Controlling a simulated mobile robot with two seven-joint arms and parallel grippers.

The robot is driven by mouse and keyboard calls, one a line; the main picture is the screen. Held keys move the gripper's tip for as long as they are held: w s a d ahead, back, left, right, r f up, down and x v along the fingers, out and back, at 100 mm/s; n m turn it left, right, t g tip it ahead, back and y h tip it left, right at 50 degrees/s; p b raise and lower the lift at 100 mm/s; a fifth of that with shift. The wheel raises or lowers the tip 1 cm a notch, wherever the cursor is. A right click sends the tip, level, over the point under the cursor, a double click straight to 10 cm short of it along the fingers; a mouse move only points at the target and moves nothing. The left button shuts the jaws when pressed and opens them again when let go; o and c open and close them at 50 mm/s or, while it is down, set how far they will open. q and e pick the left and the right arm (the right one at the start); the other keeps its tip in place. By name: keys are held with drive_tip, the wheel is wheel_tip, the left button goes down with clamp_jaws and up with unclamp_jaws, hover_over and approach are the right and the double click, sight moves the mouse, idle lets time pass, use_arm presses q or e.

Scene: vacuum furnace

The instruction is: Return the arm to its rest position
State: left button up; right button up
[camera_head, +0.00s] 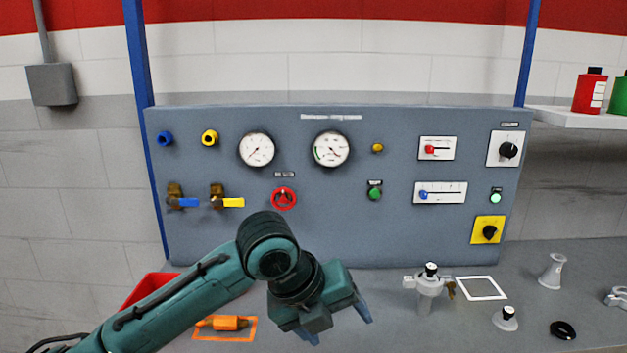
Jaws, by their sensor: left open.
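My left arm comes in from the lower left, its teal links crossing the front of the bench. My left gripper (337,327) is open, low over the bench in front of the grey control panel (330,235). Nothing shows between its fingers. It is to the right of an orange-handled part (228,323) inside an orange outline on the bench, and left of a pale valve-like fitting (429,284). My right arm and gripper are not in view.
A white outlined square (481,288), a pale flask-like piece (552,271) and a black disc (562,330) are on the right of the bench. A red bin (147,288) is partly behind my arm.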

use_arm(q)
wheel_tip(320, 180, down, 13)
drive_tip(key=s+a+n+t+h+p, duration=0.2)
drive_tip(key=n+t+h, duration=0.2)
drive_tip(key=n, duration=1.3)
drive_tip(key=s+a+f+n+t+y, duration=0.2)
drive_tip(key=s+a+f+n+y, duration=0.1)
drive_tip(key=s+a+f+n, duration=0.2)
drive_tip(key=s+a+f+n+t+y+p, duration=0.1)
drive_tip(key=s+a+f+n+y, duration=0.2)
drive_tip(key=s+a+f+n, duration=0.3)
drive_tip(key=s+a+n, duration=0.3)
drive_tip(key=a, duration=0.1)
drive_tip(key=shift+s+a+f+n+t, duration=0.15)
drive_tip(key=shift+s+a+n+t, duration=0.15)
drive_tip(key=shift+n+t, duration=0.1)
